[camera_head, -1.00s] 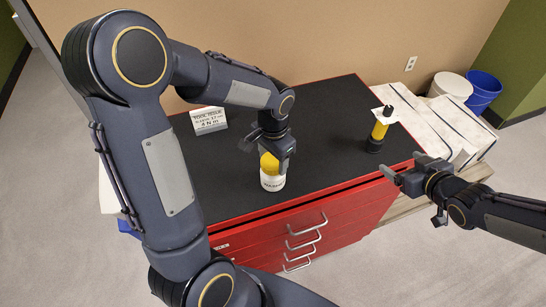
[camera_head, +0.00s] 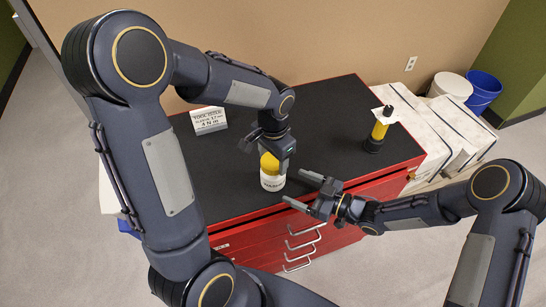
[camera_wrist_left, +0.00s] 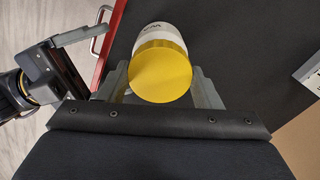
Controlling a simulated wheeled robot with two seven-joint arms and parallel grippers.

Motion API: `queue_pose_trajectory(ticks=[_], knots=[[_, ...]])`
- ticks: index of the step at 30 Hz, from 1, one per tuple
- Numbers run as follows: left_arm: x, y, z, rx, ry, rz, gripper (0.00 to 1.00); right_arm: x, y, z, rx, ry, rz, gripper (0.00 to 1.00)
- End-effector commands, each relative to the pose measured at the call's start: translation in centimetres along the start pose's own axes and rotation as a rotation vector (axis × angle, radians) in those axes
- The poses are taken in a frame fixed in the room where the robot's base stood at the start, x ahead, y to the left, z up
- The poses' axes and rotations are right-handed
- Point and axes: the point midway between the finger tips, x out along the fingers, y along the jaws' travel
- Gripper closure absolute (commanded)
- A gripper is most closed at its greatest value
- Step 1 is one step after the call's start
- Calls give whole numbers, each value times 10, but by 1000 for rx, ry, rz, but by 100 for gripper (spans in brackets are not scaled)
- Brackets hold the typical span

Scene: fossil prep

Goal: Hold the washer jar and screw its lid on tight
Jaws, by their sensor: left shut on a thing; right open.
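The white washer jar (camera_head: 272,182) stands upright near the front edge of the black bench top, its yellow lid (camera_head: 269,164) on top. My left gripper (camera_head: 275,156) comes down from above and is shut on the lid. In the left wrist view the round lid (camera_wrist_left: 160,71) sits between its fingers, with the white jar wall (camera_wrist_left: 158,31) behind it. My right gripper (camera_head: 300,190) is open just right of the jar, its fingers pointing toward the jar and apart from it. Whether the lid sits straight on the thread cannot be seen.
The black bench top (camera_head: 225,165) lies over red drawers (camera_head: 270,245) with metal handles. A yellow and black tool (camera_head: 378,130) stands at the right. A white sign (camera_head: 209,120) stands at the back left. Free bench lies between jar and tool.

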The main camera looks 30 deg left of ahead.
Motion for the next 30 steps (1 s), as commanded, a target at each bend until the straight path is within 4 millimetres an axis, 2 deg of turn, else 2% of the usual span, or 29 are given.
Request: queue_pose_trajectory(ticks=[9, 15, 21, 29, 30], knots=[[0, 0, 0, 0, 1, 0, 82, 48, 0, 0, -1, 0, -1, 20], [0, 0, 0, 0, 1, 0, 82, 68, 0, 0, 0, 0, 0, 20], [0, 0, 0, 0, 1, 0, 82, 75, 0, 0, 0, -2, 1, 20], [0, 0, 0, 0, 1, 0, 82, 76, 0, 0, 0, -2, 1, 20], [0, 0, 0, 0, 1, 0, 82, 76, 0, 0, 0, -2, 1, 25]])
